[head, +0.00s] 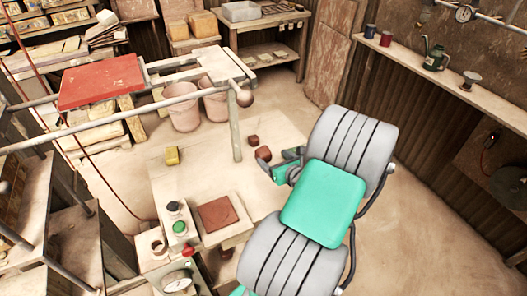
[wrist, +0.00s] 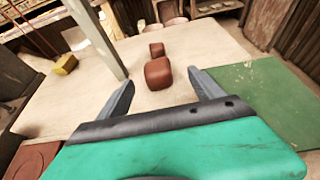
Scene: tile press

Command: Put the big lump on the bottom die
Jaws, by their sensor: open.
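The big lump (head: 263,153) is a reddish-brown clay block on the pale bench. In the wrist view the big lump (wrist: 158,74) sits ahead, between the lines of my two fingers, and nothing grips it. A small lump (wrist: 157,49) of the same colour lies just beyond it, and the head view shows it too (head: 253,140). My gripper (head: 279,160) is open and empty, close to the big lump's right side in the head view. The bottom die (head: 217,213) is a flat reddish-brown square at the bench's near side, bare on top; its edge shows in the wrist view (wrist: 30,160).
A yellow block (head: 171,156) lies on the bench left of the lumps. A red plate (head: 100,80) is on the raised frame. A button panel (head: 177,220) stands beside the die.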

